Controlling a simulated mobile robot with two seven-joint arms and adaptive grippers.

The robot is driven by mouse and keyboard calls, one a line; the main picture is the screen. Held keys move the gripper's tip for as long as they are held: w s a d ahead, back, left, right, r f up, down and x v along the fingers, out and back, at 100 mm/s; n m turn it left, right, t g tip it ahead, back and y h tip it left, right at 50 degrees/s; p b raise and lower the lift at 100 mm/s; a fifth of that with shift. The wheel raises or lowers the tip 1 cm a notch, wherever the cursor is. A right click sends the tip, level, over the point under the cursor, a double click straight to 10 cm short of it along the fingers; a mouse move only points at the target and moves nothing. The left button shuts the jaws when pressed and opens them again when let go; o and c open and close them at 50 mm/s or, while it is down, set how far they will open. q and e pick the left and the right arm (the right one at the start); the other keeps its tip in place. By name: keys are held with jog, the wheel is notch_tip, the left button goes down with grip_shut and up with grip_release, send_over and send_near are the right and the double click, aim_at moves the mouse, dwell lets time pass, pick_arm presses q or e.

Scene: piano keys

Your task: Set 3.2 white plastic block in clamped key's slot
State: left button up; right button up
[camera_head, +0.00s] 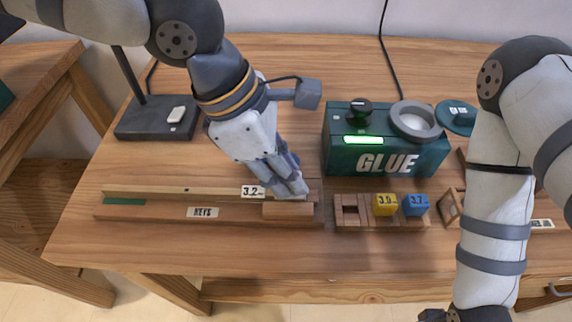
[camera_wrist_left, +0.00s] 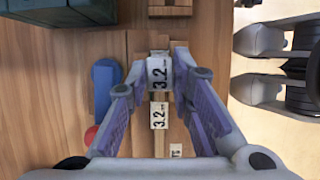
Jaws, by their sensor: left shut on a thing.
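My left gripper (camera_head: 292,190) is at the right end of the wooden key holder (camera_head: 150,212), pointing down. It is shut on the white block (camera_wrist_left: 158,74) marked 3.2, which shows between its fingertips in the left wrist view. In the head view the fingers hide most of the block. The slot is hidden; I cannot tell whether the block is seated.
A small wooden rack (camera_head: 350,222) holds a yellow block (camera_head: 385,204) and a blue block (camera_head: 416,204). A green glue machine (camera_head: 345,155) with a lit green strip stands behind. A dark lamp base (camera_head: 150,125) is at back left. My right arm covers the table's right side.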

pick_arm(q)
jog(key=shift+f, duration=0.3)
dwell(0.5)
jog(key=o, duration=1.4)
jog(key=shift+c, duration=0.2)
jog(key=shift+r, duration=3.5)
